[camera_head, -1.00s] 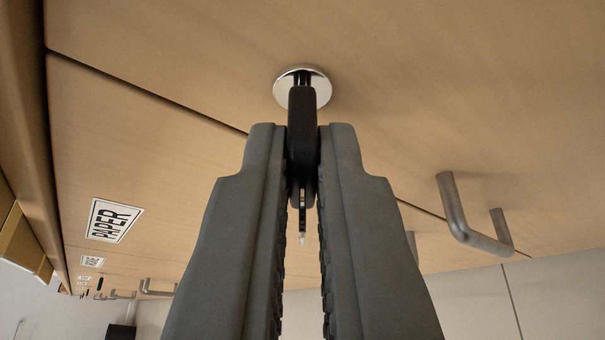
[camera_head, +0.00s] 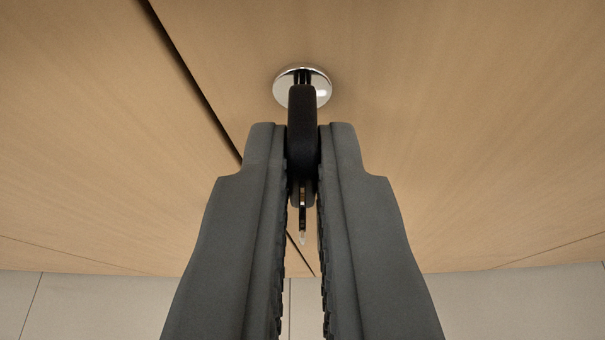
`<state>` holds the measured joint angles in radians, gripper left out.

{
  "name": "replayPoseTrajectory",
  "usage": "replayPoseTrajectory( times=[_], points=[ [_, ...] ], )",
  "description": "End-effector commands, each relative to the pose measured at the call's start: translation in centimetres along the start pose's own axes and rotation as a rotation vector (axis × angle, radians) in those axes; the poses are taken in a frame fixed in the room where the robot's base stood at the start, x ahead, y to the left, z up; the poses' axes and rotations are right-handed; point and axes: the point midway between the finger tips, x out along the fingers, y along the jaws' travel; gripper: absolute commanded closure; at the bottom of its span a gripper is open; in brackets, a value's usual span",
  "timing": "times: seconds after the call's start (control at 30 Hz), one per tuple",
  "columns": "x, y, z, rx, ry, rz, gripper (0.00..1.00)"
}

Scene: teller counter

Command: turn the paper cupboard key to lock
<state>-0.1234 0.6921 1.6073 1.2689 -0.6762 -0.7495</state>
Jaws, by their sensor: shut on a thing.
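The key (camera_head: 302,110) has a black head and sits in a round chrome lock (camera_head: 318,86) on a wooden cupboard front (camera_head: 430,130). My gripper (camera_head: 302,150) is shut on the key's head, one finger on each side. A thin metal part (camera_head: 302,215) hangs below the head between the fingers. The keyway is mostly hidden behind the key's head. The PAPER label is out of view.
A dark seam (camera_head: 190,85) between wooden panels runs down from the upper left and passes behind my gripper. Pale panels (camera_head: 100,305) lie along the bottom. No handle is in view.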

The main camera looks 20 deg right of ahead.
Motion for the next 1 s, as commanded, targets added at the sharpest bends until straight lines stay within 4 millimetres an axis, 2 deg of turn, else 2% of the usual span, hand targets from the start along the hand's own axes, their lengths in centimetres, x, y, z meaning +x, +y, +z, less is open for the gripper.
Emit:
replayPoseTrajectory(
  times=[0.3, 0.83, 0.9, 0.97, 1.0],
  points=[
    [-0.02, -0.14, 0.14, -0.104, -0.002, 0.042, 1.00],
    [-0.01, -0.14, 0.09, -0.126, 0.000, 0.051, 1.00],
    [-0.01, -0.14, 0.09, -0.126, 0.000, 0.051, 0.83],
    [-0.01, -0.15, 0.08, -0.126, 0.000, 0.051, 0.71],
    [-0.01, -0.14, 0.07, -0.126, 0.000, 0.051, 0.71]
  ],
)
